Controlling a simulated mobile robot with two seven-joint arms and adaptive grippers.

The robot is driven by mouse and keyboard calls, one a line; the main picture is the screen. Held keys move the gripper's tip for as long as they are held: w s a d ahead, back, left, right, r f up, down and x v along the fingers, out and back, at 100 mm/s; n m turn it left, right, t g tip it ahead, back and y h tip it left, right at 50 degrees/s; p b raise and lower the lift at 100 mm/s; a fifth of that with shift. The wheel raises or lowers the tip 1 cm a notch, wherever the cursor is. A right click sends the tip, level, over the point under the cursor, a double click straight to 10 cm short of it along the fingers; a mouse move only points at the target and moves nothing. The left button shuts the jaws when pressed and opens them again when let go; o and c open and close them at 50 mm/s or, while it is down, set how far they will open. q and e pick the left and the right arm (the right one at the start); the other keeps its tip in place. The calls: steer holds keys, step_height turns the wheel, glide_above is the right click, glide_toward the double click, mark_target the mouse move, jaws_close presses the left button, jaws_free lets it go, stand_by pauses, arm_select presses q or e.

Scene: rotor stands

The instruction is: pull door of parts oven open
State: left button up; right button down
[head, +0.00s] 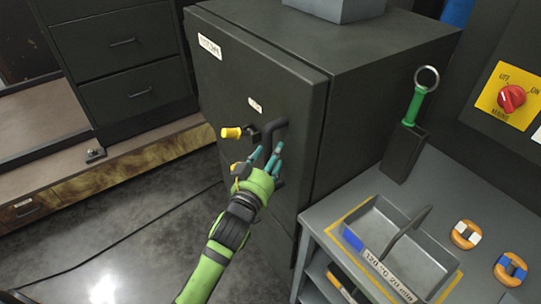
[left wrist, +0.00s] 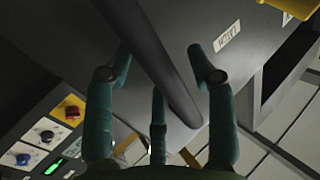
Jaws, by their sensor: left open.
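The parts oven (head: 355,55) is a dark grey cabinet. Its door (head: 225,85) faces front left and looks shut, with a dark seam along its right edge. A dark bar handle (head: 274,128) sticks out from the door, beside a yellow-tipped lever (head: 231,132). My left gripper (head: 267,157) is open just below the handle, its teal fingers near the bar. In the left wrist view the dark handle bar (left wrist: 150,55) runs between the spread fingers; whether they touch it I cannot tell. My right gripper is in neither view.
A grey bench stands at the right with a divided tray (head: 408,250), orange rings (head: 466,234) and a green-handled tool in a dark holder (head: 403,153). A red mains switch (head: 511,98) is at far right. Drawers (head: 125,60) stand at left. Floor before the door is open, crossed by a cable.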

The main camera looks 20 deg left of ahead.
arm_select(q)
jaws_close()
